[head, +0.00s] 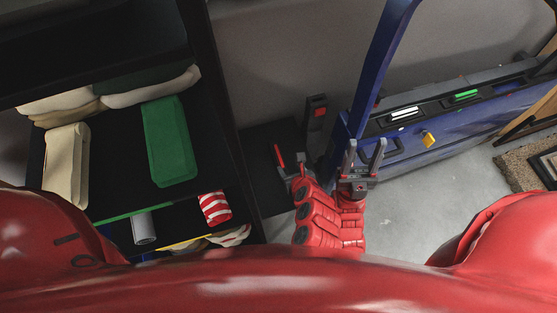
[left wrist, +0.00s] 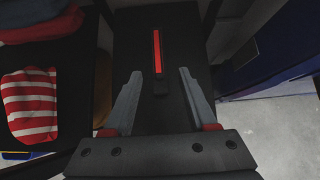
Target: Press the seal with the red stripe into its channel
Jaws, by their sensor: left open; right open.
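The black seal with a red stripe (head: 278,155) stands out over a dark surface beside the shelf. It also shows in the left wrist view (left wrist: 157,52), ahead of and between the fingertips, not gripped. My left gripper (head: 291,166) is open around the near side of it; its two grey fingers show in the left wrist view (left wrist: 160,78). My right gripper (head: 363,154) is open and empty in front of the blue car door (head: 440,125). The door's upper side carries a white-striped piece (head: 404,113) and a green-striped piece (head: 466,95). I cannot make out the red seal's channel.
A yellow handle (head: 428,138) sticks out from the door. The grey floor (head: 405,215) in front is clear.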

